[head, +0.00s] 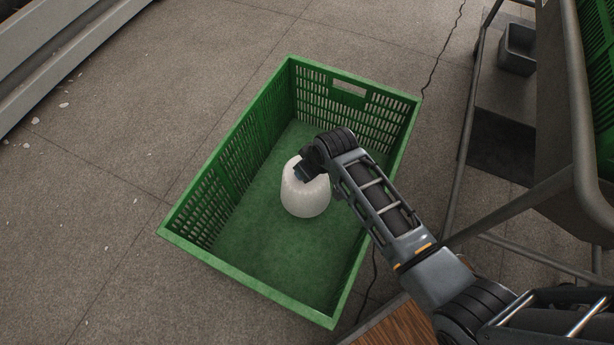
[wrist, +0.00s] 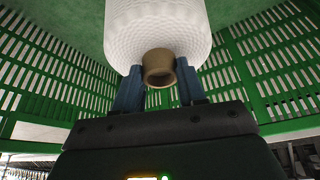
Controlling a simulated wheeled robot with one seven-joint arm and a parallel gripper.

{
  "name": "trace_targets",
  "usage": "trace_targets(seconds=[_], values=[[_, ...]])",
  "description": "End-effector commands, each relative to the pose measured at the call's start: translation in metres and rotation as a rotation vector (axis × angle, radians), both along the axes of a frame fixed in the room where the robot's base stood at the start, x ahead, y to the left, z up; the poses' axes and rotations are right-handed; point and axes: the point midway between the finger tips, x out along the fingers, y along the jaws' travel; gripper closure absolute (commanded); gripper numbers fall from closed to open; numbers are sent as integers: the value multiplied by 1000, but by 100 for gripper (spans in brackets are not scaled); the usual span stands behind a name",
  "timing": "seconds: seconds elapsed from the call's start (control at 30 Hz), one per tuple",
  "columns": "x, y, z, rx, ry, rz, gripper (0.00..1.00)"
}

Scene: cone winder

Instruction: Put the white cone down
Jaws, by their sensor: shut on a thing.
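The white cone (head: 305,193) is inside the green crate (head: 262,262), near the middle of its floor in the head view. In the wrist view the white cone (wrist: 155,27) has a textured side, and a brown tube end (wrist: 158,68) sticks out of it. My gripper (wrist: 160,85) has its two blue fingers on either side of that tube end, shut on it. In the head view my gripper (head: 308,172) is at the top of the cone, partly hidden by my wrist. I cannot tell whether the cone touches the crate floor.
The crate holds nothing else that I see, and its floor is bare around the cone. A metal frame (head: 463,140) stands to the right with a grey bin (head: 517,50) beside it. A wooden surface (head: 395,325) is at the bottom. A cable (head: 440,60) lies on the floor.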

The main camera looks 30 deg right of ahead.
Motion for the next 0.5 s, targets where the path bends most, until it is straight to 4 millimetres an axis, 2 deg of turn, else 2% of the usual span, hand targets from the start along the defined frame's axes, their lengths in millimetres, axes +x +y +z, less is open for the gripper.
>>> trace_targets(seconds=[0.17, 0.4, 0.5], values=[[2, 1, -8, 0, -3, 0, 100], [2, 0, -38, -1, -3, -3, 100], [2, 1, -40, 0, -4, 0, 100]])
